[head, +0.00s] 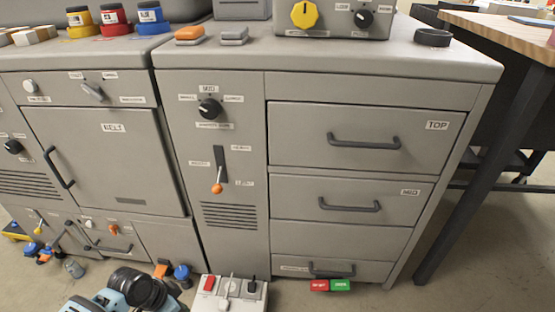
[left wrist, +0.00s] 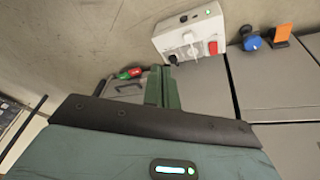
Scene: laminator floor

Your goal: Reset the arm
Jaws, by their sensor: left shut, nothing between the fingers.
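My left gripper (left wrist: 161,72) shows in the left wrist view with its green fingers together and nothing between them. Its dark palm and the green body with a lit strip fill the lower part of that view. In the head view, a blue and black part of my left arm (head: 130,290) shows at the bottom left, in front of the grey cabinets; its fingers cannot be made out there. My right gripper is in neither view.
The grey cabinet has a top drawer (head: 365,138), a mid drawer (head: 350,204) and an orange-tipped lever (head: 217,186). A white switch box (head: 230,296) and a red and green button block (head: 330,285) are low in front. A wood-topped table (head: 510,35) stands at right.

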